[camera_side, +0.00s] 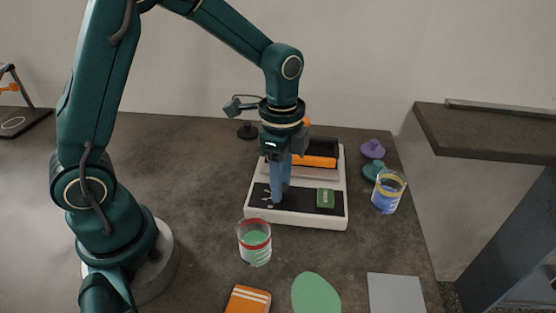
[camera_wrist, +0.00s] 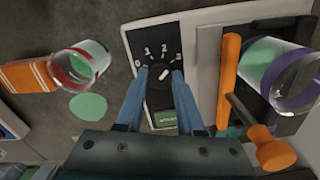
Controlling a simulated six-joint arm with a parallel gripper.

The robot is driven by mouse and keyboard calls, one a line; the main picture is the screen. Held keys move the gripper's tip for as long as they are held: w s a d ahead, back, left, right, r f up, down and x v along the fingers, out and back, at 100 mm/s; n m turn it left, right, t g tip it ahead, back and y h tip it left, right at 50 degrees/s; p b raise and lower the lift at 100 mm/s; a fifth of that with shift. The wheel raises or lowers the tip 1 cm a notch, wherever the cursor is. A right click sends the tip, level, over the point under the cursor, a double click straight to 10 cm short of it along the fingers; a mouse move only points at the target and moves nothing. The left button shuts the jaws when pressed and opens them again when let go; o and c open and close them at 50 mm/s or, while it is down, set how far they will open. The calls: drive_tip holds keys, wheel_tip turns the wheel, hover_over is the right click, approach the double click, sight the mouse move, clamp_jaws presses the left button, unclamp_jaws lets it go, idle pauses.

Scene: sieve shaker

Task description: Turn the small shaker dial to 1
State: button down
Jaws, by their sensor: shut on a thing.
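The small black dial (camera_wrist: 159,89) sits on the dark panel (camera_wrist: 146,38) of the white shaker, with a white pointer mark on it. White scale numbers are printed in an arc beyond it in the wrist view; I cannot read surely which one the pointer faces. My gripper (camera_wrist: 161,75) has its two blue fingers shut on the dial, one on each side. In the side view my gripper (camera_side: 278,198) points straight down at the left part of the panel of the shaker (camera_side: 300,220). There the fingers hide the dial.
A green display (camera_side: 325,198) is right of my fingers. An orange bar (camera_side: 315,161) crosses the shaker behind. A red-rimmed jar (camera_side: 255,243) stands in front, a yellow-rimmed jar (camera_side: 388,192) at right. A purple-banded jar (camera_wrist: 270,65) and an orange knob (camera_wrist: 276,155) show in the wrist view.

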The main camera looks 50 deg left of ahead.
drive_tip(key=n, duration=1.2)
drive_tip(key=shift+n, duration=0.4)
idle(0.3)
drive_tip(key=c, duration=0.5)
unclamp_jaws()
drive_tip(key=shift+r, duration=0.15)
drive_tip(key=shift+r, duration=2.45)
